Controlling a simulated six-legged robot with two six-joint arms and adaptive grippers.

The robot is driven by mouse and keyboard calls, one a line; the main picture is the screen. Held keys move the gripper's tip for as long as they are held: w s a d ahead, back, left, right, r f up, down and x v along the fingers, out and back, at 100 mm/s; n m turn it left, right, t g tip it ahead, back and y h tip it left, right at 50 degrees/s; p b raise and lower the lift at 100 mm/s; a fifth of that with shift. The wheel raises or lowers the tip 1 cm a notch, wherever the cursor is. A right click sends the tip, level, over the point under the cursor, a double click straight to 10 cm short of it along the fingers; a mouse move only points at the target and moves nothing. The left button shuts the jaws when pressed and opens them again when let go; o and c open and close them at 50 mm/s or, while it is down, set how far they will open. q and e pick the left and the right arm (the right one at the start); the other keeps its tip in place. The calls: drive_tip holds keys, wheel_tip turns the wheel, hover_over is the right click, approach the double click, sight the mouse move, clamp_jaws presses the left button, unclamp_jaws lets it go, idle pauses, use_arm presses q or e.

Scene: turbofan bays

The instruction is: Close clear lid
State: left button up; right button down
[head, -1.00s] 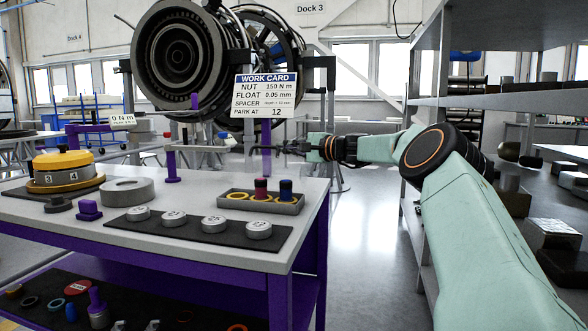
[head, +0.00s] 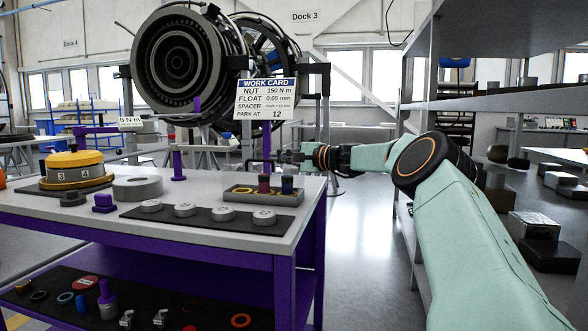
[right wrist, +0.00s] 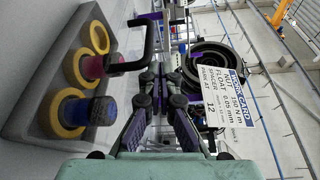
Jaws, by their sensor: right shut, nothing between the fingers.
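The clear lid itself is hard to make out. A black bar-shaped handle (right wrist: 148,42), which may belong to it, stands by the grey tray (right wrist: 40,85) in the right wrist view. In the head view the tray (head: 270,200) is on the bench, holding yellow rings and a red and a blue capped piece. My right gripper (head: 262,161) is shut and empty, above and behind the tray. In the right wrist view its fingers (right wrist: 160,75) are together just below the handle; I cannot tell whether they touch it. My left gripper is out of view.
The bench (head: 235,235) also carries a yellow-topped fixture (head: 75,168), a grey ring (head: 137,187) and a dark mat (head: 200,221) with several silver discs. A work card (head: 265,98) hangs behind the tray. Metal shelving (head: 490,105) stands at the right.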

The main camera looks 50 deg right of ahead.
drive_tip(key=shift+s+a+f, duration=0.15)
drive_tip(key=shift+a+f, duration=0.15)
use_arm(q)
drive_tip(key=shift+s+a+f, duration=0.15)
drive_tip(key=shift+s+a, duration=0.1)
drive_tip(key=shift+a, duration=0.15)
